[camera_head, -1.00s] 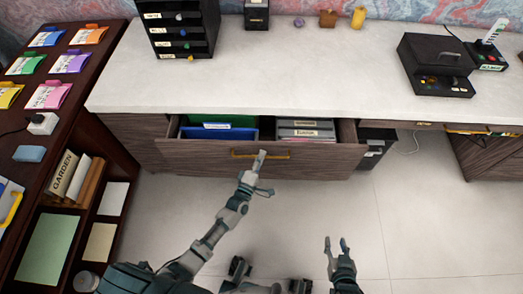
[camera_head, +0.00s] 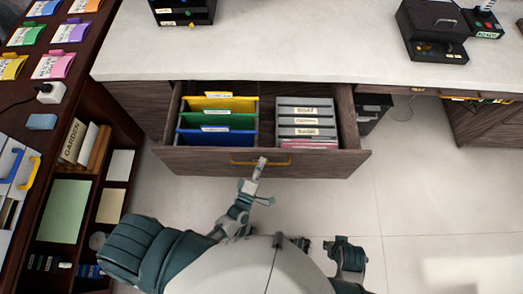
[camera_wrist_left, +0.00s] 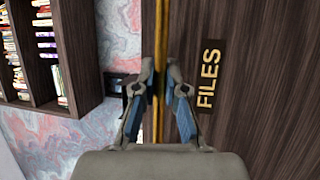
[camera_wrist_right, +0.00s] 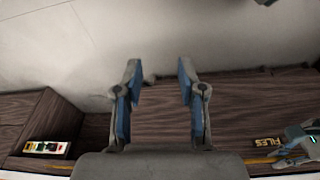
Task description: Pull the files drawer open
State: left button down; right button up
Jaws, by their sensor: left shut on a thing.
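The files drawer (camera_head: 325,164) is a dark wood drawer pulled out from under the white desktop. Its inside shows yellow, green and blue folders (camera_head: 215,121) on the left and grey files (camera_head: 305,121) on the right. Its yellow bar handle (camera_head: 236,160) runs along the front; in the left wrist view the handle (camera_wrist_left: 161,25) passes between the fingers, beside a "FILES" label (camera_wrist_left: 208,75). My left gripper (camera_head: 260,165) is shut on the handle. My right gripper (camera_head: 346,243) is open and empty, low in front of the drawer; its spread fingers also show in the right wrist view (camera_wrist_right: 158,75).
A dark shelf unit (camera_head: 108,128) with coloured folders on top stands at the left. The white desktop (camera_head: 300,50) holds a small black drawer box (camera_head: 184,10) and a black case (camera_head: 432,30). Pale floor (camera_head: 430,190) is clear at the right.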

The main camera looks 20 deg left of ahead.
pick_arm(q)
jog(key=s+d+p, duration=0.1)
jog(key=s+d, duration=0.2)
jog(key=s, duration=0.9)
jog(key=shift+s+d+f, duration=0.15)
jog(key=shift+s+f, duration=0.05)
jog(key=shift+f, duration=0.05)
pick_arm(e)
jog(key=x, duration=0.4)
jog(key=shift+f, duration=0.2)
pick_arm(q)
jog(key=c, duration=1.5)
grip_release()
jog(key=v, duration=0.7)
jog(key=shift+s, duration=0.25)
pick_arm(e)
jog(key=shift+a+r, duration=0.1)
